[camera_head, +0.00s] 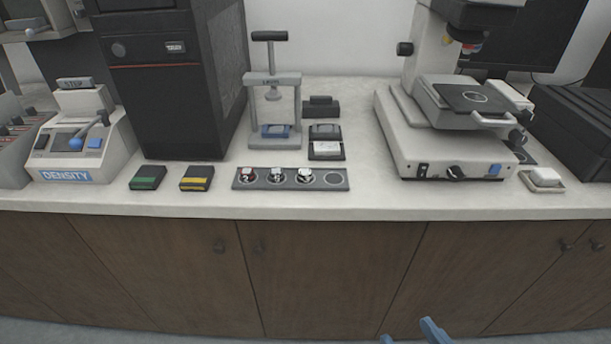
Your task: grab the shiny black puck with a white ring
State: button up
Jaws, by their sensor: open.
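A grey tray (318,186) lies near the front of the counter, with a row of round places. Three small dark pucks with pale tops sit in it: a left puck (247,175) with some red, a middle puck (276,176) and a right puck (304,176). They are too small to tell which is shiny black with a white ring. The rightmost place looks empty. My gripper (408,336) shows only as blue fingertips at the bottom edge, apart and empty, low in front of the cabinets and well away from the tray.
A small hand press (273,80) stands behind the tray. A microscope (450,150) stands to the right; its black stage plate (470,98) bears a pale ring. Green-striped (148,178) and yellow-striped (197,178) boxes lie left. Counter between tray and microscope is clear.

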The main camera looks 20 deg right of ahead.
jog(key=w+a+r, duration=0.1)
jog(key=w+a, duration=0.1)
jog(key=w, duration=1.2)
jog(key=y, duration=0.1)
send_near(306, 172)
jog(key=shift+n, duration=0.3)
jog(key=x, duration=0.8)
jog(key=shift+b, duration=0.35)
jog(key=c, duration=1.1)
